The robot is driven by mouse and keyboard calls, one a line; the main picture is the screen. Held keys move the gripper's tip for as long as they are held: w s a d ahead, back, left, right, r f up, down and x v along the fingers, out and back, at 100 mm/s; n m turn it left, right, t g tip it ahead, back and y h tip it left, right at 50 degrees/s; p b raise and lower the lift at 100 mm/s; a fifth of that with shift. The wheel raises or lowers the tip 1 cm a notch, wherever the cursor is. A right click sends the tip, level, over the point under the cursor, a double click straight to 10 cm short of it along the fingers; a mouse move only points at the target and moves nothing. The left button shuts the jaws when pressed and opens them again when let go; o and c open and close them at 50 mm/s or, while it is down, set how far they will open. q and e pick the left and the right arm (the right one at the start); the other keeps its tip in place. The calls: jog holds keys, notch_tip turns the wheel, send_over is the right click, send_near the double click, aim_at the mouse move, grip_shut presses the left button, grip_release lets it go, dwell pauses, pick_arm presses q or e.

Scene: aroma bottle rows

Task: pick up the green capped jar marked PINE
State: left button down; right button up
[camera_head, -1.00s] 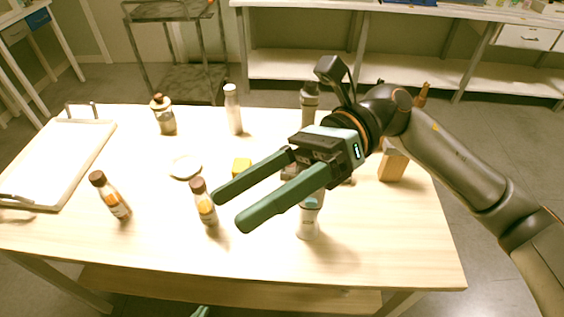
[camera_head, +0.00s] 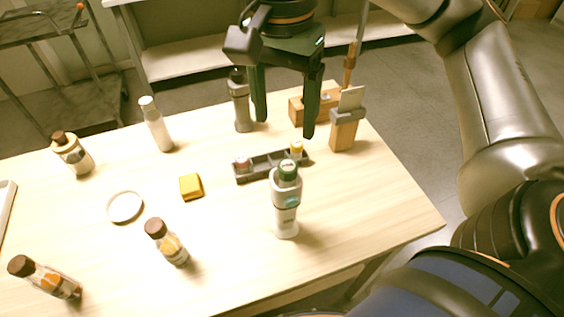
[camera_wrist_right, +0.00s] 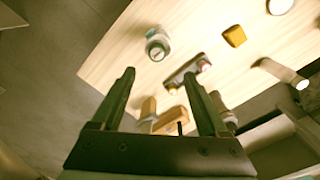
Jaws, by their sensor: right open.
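A white jar with a green cap (camera_head: 286,208) stands upright on the right part of the table; I cannot read its label clearly. It also shows in the right wrist view as a pale jar (camera_wrist_right: 157,45), seen from above, beyond the fingertips. My right gripper (camera_head: 284,127) is open and empty, with its fingers pointing down. The right wrist view shows the open fingers (camera_wrist_right: 159,73) too. My left gripper is out of view.
A grey rack (camera_head: 262,166) with small capped items sits behind the jar. A wooden block holder (camera_head: 343,133) and a grey bottle (camera_head: 240,105) stand farther back. Left are a yellow block (camera_head: 191,187), a white dish (camera_head: 124,207) and several brown-capped bottles. The table right of the jar is clear.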

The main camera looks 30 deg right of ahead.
send_over(288, 165)
jog(key=f, duration=0.4)
jog(key=shift+w+a+f, duration=0.1)
jog(key=shift+w+a, duration=0.05)
jog(key=shift+w, duration=0.15)
jog(key=f, duration=0.4)
jog(key=shift+s+d+f, duration=0.2)
jog(key=shift+s+f, duration=0.1)
jog(key=shift+s, duration=0.05)
jog(key=shift+f, duration=0.5)
grip_shut()
